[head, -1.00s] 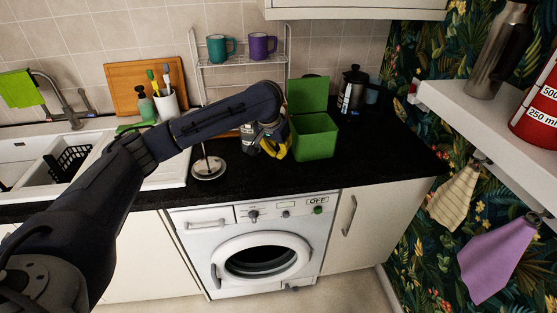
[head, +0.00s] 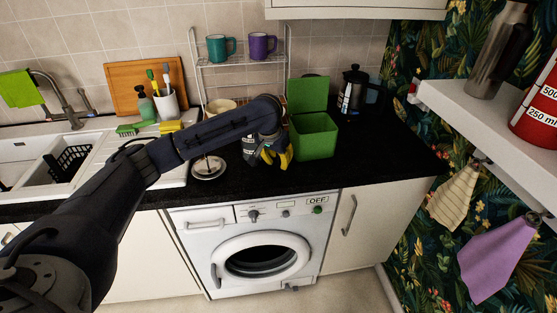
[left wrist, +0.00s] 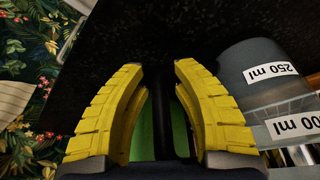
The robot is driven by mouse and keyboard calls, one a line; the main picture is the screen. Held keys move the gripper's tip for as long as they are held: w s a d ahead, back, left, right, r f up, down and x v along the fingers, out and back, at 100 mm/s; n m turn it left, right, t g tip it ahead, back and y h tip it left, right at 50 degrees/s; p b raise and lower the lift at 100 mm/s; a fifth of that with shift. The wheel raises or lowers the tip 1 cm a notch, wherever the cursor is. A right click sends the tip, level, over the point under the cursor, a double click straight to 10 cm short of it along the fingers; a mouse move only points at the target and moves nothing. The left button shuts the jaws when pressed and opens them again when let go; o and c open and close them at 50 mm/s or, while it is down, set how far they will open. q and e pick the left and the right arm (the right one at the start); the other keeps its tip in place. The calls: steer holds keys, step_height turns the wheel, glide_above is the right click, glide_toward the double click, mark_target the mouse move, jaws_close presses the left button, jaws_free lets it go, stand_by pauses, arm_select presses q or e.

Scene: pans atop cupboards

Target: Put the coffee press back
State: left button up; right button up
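The labelled coffee press body (head: 248,143) stands on the black counter, partly hidden by my left arm in the head view. In the left wrist view the press (left wrist: 247,62) shows at the right, a dark cylinder with "250 ml" and "500 ml" marks. My left gripper (head: 271,157) is low over the counter, just right of the press. In the left wrist view its yellow fingers (left wrist: 160,68) are apart. A dark upright bar, apparently the press handle (left wrist: 161,115), shows between them with green gaps at its sides. A metal plunger disc (head: 208,168) with a rod stands to the left.
An open green box (head: 315,137) stands close right of my gripper. A dark press-like pot (head: 353,88) is at the back right. A wire rack (head: 242,62) with mugs stands behind. The right shelf (head: 470,112) holds a flask and a red jug. The front right counter is clear.

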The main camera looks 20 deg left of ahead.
arm_select(q)
steer(key=v, duration=1.2)
steer(key=shift+r, duration=0.15)
stand_by(1.2)
